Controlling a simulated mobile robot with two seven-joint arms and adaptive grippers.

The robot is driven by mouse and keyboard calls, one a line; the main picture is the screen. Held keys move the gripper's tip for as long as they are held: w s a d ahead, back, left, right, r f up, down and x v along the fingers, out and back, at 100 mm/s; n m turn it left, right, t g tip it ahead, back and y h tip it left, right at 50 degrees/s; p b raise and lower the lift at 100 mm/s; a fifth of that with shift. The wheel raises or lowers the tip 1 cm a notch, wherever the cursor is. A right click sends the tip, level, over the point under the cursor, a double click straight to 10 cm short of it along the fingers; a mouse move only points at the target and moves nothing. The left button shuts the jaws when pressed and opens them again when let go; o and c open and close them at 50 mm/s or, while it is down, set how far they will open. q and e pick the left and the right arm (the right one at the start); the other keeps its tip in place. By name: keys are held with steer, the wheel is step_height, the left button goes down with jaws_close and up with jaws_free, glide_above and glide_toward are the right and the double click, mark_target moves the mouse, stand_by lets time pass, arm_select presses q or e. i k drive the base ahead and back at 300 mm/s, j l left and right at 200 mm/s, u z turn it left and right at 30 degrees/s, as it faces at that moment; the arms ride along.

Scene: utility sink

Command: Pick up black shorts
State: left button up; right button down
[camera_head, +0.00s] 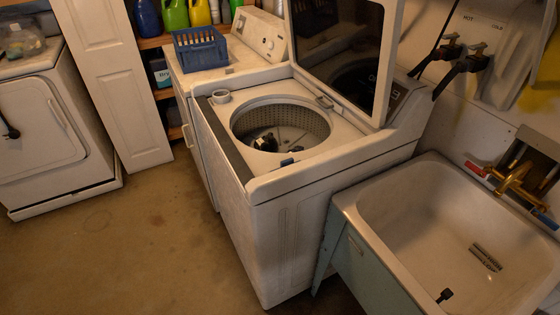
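No black shorts can be made out for certain. A dark, crumpled-looking shape (265,143) lies inside the washer's drum, toward its left side; it is too small and shaded to tell whether it is the shorts. The top-loading washer (285,215) stands in the middle with its lid (340,45) raised, and its perforated drum (310,125) is open at the top. Neither of my grippers shows in the head view.
A utility sink (385,210) with a brass faucet (515,180) adjoins the washer on the right. A blue basket (200,50) sits on the machine behind. A white dryer (40,125) stands at far left. The floor (130,240) left of the washer is clear.

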mark_target(267, 144)
steer(key=k, duration=0.4)
steer(key=k+z, duration=0.1)
steer(key=z, duration=0.65)
steer(key=k+l+z, duration=0.1)
steer(key=z, duration=0.25)
steer(key=j+z, duration=0.25)
steer(key=z, duration=0.2)
steer(key=j+z, duration=0.3)
steer(key=z, duration=0.15)
steer(key=j, duration=3.9)
